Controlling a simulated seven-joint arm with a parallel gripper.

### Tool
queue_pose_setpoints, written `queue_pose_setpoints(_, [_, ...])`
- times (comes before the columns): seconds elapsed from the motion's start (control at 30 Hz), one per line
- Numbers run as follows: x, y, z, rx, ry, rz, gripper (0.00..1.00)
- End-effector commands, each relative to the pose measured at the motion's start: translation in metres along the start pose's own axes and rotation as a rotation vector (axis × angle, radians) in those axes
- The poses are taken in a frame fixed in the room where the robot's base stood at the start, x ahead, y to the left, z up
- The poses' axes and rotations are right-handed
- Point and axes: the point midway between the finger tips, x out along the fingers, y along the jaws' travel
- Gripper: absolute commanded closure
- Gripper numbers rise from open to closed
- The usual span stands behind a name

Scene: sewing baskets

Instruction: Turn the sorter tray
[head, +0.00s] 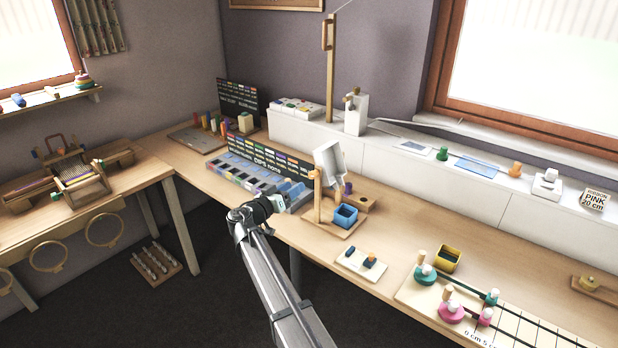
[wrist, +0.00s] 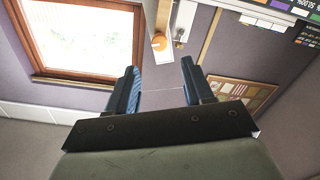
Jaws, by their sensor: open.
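A long compartment tray (head: 226,171), likely the sorter tray, lies on the bench at the centre left of the head view. A dark label board with coloured swatches (head: 262,154) stands along its back. My gripper (head: 279,202) is by the tray's near right end; contact cannot be told. In the wrist view my gripper (wrist: 160,82) is open, its two blue-lined fingers apart with nothing held between them. The tray's near end is partly hidden behind my gripper.
A wooden stand with a blue bin (head: 345,216) and a tilted white panel (head: 329,158) stands just right of the tray. A small white board (head: 361,264) and a yellow box (head: 448,258) lie farther right. Bare bench (head: 400,222) lies between.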

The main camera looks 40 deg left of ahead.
Motion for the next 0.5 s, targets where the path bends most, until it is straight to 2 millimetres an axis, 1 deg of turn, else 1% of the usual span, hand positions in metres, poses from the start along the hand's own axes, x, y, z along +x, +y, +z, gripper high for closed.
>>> queue_pose_setpoints(0.03, [0.011,-0.001,0.000,0.000,-0.001,0.002,0.49])
queue_pose_setpoints(0.1, [0.024,-0.001,0.000,-0.001,-0.001,0.002,0.49])
queue_pose_setpoints(0.3, [0.057,-0.001,0.000,-0.001,-0.001,0.001,0.49])
queue_pose_setpoints(0.5, [0.080,-0.001,0.000,-0.001,-0.001,0.001,0.49])
